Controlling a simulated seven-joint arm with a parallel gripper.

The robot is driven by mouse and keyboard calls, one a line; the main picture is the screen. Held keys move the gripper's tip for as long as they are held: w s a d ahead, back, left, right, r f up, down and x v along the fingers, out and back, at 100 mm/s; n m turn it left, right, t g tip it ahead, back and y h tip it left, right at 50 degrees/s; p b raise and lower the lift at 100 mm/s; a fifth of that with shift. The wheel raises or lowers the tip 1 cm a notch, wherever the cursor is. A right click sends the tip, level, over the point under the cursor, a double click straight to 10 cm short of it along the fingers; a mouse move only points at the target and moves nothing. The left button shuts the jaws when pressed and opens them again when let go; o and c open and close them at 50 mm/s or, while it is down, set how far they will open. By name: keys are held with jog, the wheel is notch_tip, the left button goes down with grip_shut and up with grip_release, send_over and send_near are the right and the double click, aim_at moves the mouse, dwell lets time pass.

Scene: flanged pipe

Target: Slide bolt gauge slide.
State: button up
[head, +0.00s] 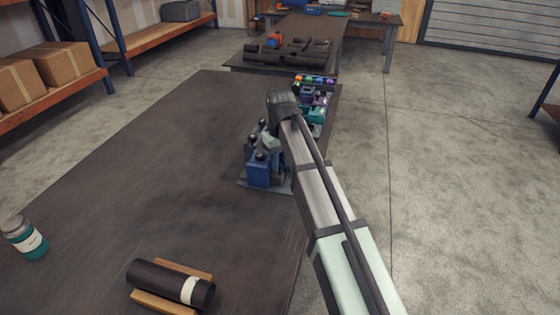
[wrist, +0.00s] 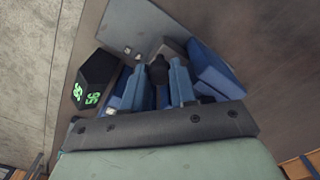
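The bolt gauge (head: 262,172) is a blue fixture with black knobs on a grey base plate near the right edge of the dark table. It also shows in the wrist view as blue blocks (wrist: 216,74) and a dark block with green digits (wrist: 97,80). My gripper (head: 266,142) is down at the fixture, partly hidden by my wrist. In the wrist view a black knob (wrist: 158,70) stands between my two blue fingers (wrist: 160,86), close to both. I cannot tell whether they press on it. Which part is the slide is not clear.
Small coloured parts (head: 314,95) stand just behind the fixture. A black pipe (head: 170,285) lies on a wooden cradle at the near edge. The dark table (head: 150,160) left of the fixture is clear.

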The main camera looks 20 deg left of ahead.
grip_shut()
jog(key=shift+d, duration=3.25)
jog(key=shift+o, duration=1.5)
grip_release()
jog(key=shift+d, duration=0.1)
jog(key=shift+o, duration=0.4)
